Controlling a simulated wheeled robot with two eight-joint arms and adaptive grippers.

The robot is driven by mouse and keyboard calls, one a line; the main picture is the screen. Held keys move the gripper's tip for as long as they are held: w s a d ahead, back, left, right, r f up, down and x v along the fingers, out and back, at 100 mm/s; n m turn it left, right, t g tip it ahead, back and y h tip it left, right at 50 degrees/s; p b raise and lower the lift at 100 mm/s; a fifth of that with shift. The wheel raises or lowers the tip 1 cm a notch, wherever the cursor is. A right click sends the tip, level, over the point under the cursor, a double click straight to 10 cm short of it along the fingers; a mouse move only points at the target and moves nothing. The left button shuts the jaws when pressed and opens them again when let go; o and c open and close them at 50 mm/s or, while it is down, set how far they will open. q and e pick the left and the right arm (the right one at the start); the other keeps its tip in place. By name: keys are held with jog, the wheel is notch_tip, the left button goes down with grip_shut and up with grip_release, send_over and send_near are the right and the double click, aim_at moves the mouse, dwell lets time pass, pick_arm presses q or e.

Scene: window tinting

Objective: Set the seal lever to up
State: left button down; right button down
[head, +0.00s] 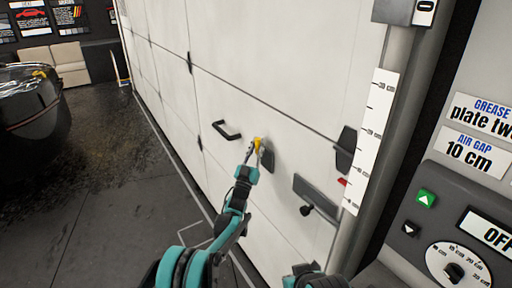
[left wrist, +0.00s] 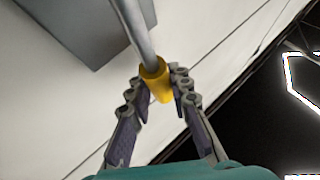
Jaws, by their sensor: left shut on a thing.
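The seal lever is a grey rod with a yellow grip (head: 258,143), mounted at a dark plate (head: 268,158) on the white door. The yellow grip shows at the upper left of that plate. My left gripper (head: 255,147) reaches it from below and is shut on the yellow grip. In the left wrist view the lever's grip (left wrist: 157,80) sits between the two fingers (left wrist: 155,92), with the rod running up to the upper left. The lever's exact setting is hard to tell. My right gripper does not show.
A black handle (head: 227,130) is left of the lever. A grey plate (head: 318,196) with a black knob is to its lower right. A white scale (head: 371,140) and a control panel (head: 446,210) stand at the right. Open floor (head: 90,190) lies left.

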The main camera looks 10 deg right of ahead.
pick_arm(q)
jog(key=shift+s+d+m, duration=0.1)
jog(key=shift+s+m, duration=0.1)
jog(key=shift+m, duration=0.2)
jog(key=c, duration=1.4)
grip_release()
jog(key=shift+o, duration=0.2)
jog(key=v, duration=1.2)
jog(key=shift+w, duration=0.15)
